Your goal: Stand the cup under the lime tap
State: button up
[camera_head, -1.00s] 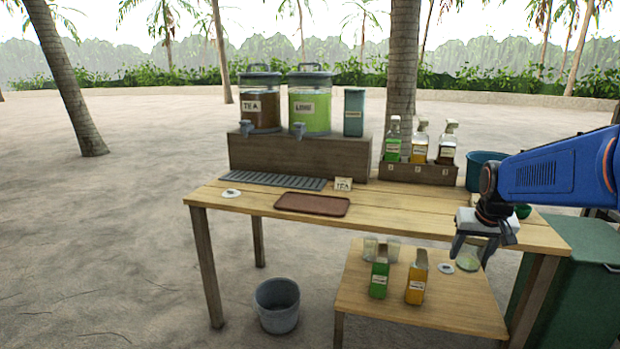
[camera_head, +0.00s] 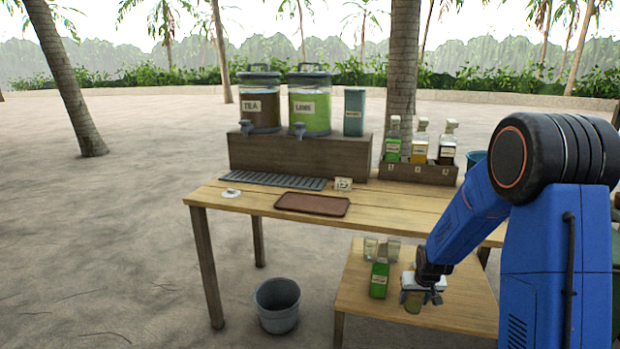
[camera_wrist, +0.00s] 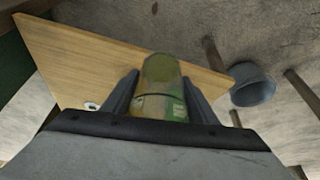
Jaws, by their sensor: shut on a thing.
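Whether the cup touches the table is unclear. The lime dispenser (camera_head: 310,107), full of green liquid, stands on the wooden riser, its tap (camera_head: 299,131) above the grey drip grate (camera_head: 272,181). No cup stands on the grate.
The tea dispenser (camera_head: 260,105) is left of the lime one. A green carton (camera_head: 379,279) and clear glasses (camera_head: 371,247) stand beside my gripper. A brown tray (camera_head: 312,204) and a small sign (camera_head: 343,184) are on the counter. A grey bucket (camera_head: 277,305) stands on the sand.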

jog(key=a+f, duration=0.3)
jog(key=f, duration=0.6)
jog(key=a+f+n, duration=0.1)
jog(key=a+f, duration=0.2)
jog(key=f, duration=0.7)
jog(key=shift+s+a, duration=0.2)
jog(key=shift+s, duration=0.05)
jog(key=shift+r, duration=0.1)
